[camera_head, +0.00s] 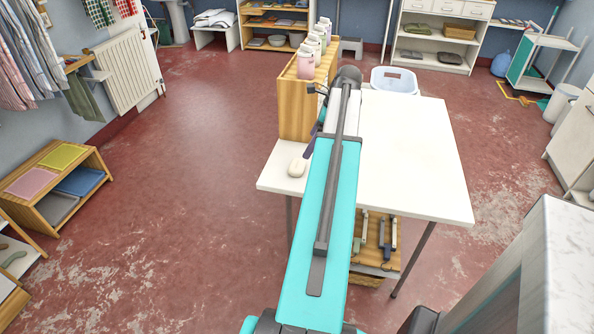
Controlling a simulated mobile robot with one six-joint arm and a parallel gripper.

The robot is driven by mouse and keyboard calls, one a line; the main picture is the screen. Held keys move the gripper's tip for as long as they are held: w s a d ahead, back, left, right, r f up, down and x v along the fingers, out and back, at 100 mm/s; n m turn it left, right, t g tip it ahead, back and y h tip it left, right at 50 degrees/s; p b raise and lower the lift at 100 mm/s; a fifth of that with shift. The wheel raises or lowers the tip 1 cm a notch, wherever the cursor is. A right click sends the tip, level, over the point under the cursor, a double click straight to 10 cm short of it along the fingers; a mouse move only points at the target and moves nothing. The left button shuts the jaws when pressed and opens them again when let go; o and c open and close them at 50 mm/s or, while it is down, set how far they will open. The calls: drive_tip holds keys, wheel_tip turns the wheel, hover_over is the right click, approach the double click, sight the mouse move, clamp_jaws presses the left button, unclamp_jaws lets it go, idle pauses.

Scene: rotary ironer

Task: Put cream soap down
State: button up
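The cream soap (297,168) is a small pale oval bar near the left edge of the white table (415,165). My gripper (305,156) points down at the soap from the upper right, with its dark tip against or right beside it. My own turquoise arm hides most of the gripper, and only a dark finger part shows. I cannot tell whether the fingers are closed on the soap, or whether the soap rests on the tabletop or hangs just above it.
A wooden shelf unit (296,108) with several bottles (306,65) on top stands at the table's back left. The tabletop right of my arm is clear. Tools lie on a wooden lower shelf (374,232).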

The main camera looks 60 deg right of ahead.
drive_tip(key=shift+s+d+r, duration=0.25)
drive_tip(key=shift+s, duration=0.1)
drive_tip(key=shift+f, duration=0.1)
hover_over(298, 165)
drive_tip(key=s, duration=0.3)
drive_tip(key=shift+w+d+f+p, duration=0.1)
drive_tip(key=shift+d+f+p, duration=0.1)
drive_tip(key=shift+f, duration=1.75)
drive_tip(key=shift+w+d+f+p, duration=0.1)
drive_tip(key=shift+f+p, duration=0.05)
drive_tip(key=shift+f, duration=1.8)
drive_tip(key=shift+f, duration=0.1)
drive_tip(key=shift+p+x, duration=0.35)
drive_tip(key=shift+x, duration=0.65)
drive_tip(key=shift+w+x, duration=0.25)
drive_tip(key=shift+x, duration=1.3)
drive_tip(key=shift+d, duration=0.15)
